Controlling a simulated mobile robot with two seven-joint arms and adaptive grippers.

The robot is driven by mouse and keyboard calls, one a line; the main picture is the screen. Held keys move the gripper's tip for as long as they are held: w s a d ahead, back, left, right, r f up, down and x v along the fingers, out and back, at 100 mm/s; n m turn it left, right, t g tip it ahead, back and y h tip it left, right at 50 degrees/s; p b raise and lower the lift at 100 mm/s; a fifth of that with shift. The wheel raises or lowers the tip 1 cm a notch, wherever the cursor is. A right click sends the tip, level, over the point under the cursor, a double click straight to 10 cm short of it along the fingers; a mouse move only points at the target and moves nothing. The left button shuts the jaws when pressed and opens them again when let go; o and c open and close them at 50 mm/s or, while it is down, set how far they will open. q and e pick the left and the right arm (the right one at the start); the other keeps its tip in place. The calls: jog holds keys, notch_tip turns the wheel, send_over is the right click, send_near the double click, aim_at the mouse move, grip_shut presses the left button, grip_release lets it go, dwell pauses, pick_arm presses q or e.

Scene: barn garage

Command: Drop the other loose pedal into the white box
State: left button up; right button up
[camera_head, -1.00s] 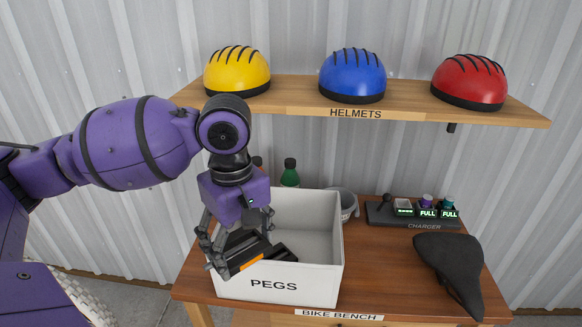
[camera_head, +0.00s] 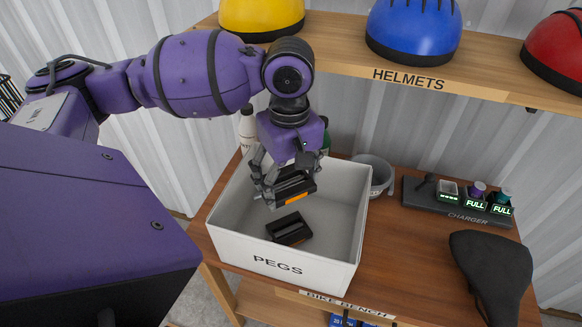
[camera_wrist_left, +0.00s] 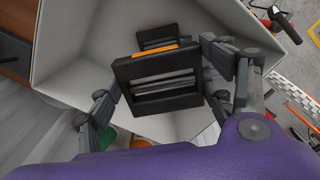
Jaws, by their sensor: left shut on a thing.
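My left gripper (camera_head: 282,187) is shut on a black pedal (camera_head: 291,190) with an orange strip. It holds the pedal over the open white box (camera_head: 310,278) labelled PEGS, at about the height of its rim. A second black pedal (camera_head: 289,229) lies on the box floor below. In the left wrist view the held pedal (camera_wrist_left: 158,93) sits between the two fingers, with the other pedal (camera_wrist_left: 157,37) partly hidden behind it and the box wall (camera_wrist_left: 75,55) around. My right gripper is not in view.
The box stands on a wooden bench (camera_head: 405,255). A grey cup (camera_head: 375,172) and bottles stand behind it. A charger (camera_head: 458,200) and a black saddle (camera_head: 490,268) are to the right. A helmet shelf (camera_head: 470,82) hangs above.

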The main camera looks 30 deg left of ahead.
aim_at(290, 184)
pick_arm(q)
jog(key=shift+w+f, duration=0.1)
jog(key=shift+f, duration=0.8)
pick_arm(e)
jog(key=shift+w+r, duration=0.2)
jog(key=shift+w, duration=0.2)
pick_arm(q)
jog(key=o, duration=1.4)
jog(key=shift+c, duration=0.2)
notch_tip(290, 184, up, 12)
